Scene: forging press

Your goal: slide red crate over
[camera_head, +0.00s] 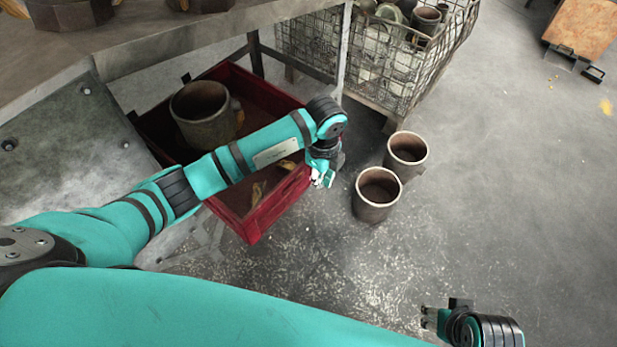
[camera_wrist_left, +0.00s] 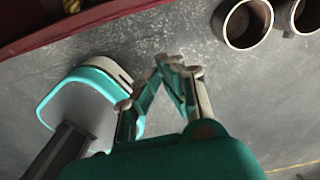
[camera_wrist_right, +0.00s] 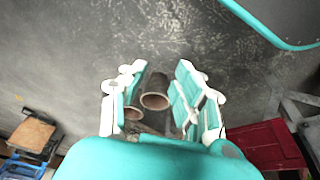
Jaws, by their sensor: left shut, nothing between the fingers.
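The red crate (camera_head: 254,225) sits on the floor at the left, partly under a metal table and partly hidden behind my left arm. It holds a large brown pot (camera_head: 201,115) and a few small yellowish pieces. My left gripper (camera_head: 322,178) is shut and empty beside the crate's right wall; I cannot tell whether it touches it. The crate's edge runs along the top left of the left wrist view (camera_wrist_left: 85,24), apart from the fingertips there. My right gripper (camera_head: 430,318) is open and empty at the lower right, far from the crate.
Two brown pots (camera_head: 376,194) (camera_head: 407,152) stand on the floor just right of my left gripper. A wire basket (camera_head: 372,62) with pots stands behind. The metal table (camera_head: 190,40) overhangs the crate's back. The floor at right is mostly clear.

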